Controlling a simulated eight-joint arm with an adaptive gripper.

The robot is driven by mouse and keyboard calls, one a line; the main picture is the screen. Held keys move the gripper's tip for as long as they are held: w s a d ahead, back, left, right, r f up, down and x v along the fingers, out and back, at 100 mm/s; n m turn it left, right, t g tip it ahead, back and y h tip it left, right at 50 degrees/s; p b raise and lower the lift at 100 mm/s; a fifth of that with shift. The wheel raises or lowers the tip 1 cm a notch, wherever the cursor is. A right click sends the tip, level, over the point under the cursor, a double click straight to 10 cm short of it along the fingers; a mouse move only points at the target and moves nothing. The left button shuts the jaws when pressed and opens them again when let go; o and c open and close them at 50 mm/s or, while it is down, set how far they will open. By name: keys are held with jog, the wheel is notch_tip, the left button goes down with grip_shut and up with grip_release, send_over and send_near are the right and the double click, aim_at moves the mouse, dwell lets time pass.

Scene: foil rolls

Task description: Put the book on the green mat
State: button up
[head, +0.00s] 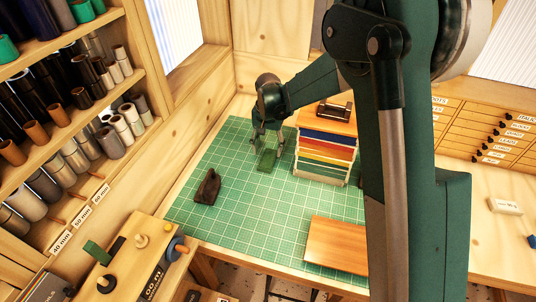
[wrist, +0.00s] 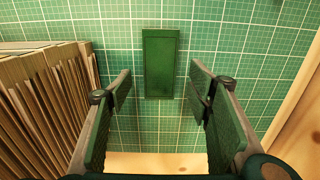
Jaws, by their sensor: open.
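The green book (head: 267,160), a flat dark green rectangle, lies on the green mat (head: 227,225), left of the rack. The book also shows in the wrist view (wrist: 160,63) at top centre, lying flat on the gridded mat (wrist: 230,45). My gripper (head: 266,142) is over the mat close to the book. The exact height above the book is hard to tell.
A rack (head: 325,155) with coloured sheets or folders stands right of my gripper; its tan edges (wrist: 40,85) show close left in the wrist view. A dark lump (head: 207,187) and a wooden board (head: 338,245) lie on the mat. Shelves of rolls (head: 75,100) line the left.

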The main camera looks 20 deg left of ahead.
aim_at(268, 159)
notch_tip(268, 159, up, 7)
dwell(0.4)
dwell(0.4)
